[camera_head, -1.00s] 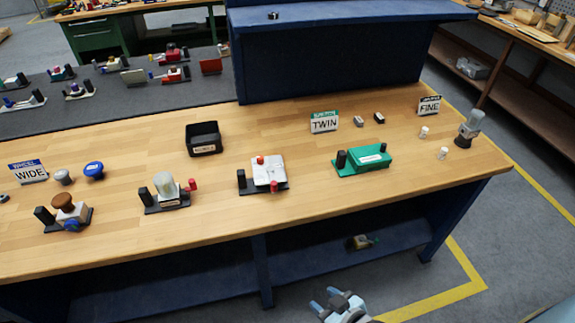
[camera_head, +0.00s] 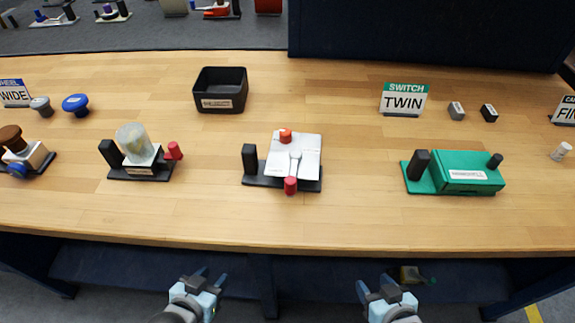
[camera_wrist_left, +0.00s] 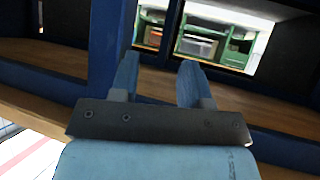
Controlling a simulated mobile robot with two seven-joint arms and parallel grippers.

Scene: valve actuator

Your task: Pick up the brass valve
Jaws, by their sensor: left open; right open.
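A small brass-coloured object (camera_head: 411,274), which looks like the brass valve, lies on the blue lower shelf under the bench, at the lower right of the head view. It is small, and its exact shape is hard to tell. My right gripper (camera_head: 375,283) is open and empty, in front of the bench, just left of this object in the picture. My left gripper (camera_head: 211,276) is open and empty, in front of the bench further left. In the left wrist view the left gripper's fingers (camera_wrist_left: 157,78) are apart with nothing between them.
The wooden bench top (camera_head: 350,225) overhangs the lower shelf (camera_head: 330,275). On it stand a black bin (camera_head: 220,103), a fixture with a white plate (camera_head: 307,160), a green fixture (camera_head: 470,172), a clear-domed fixture (camera_head: 140,160) and a TWIN sign (camera_head: 404,102). A blue leg (camera_head: 262,285) divides the space below.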

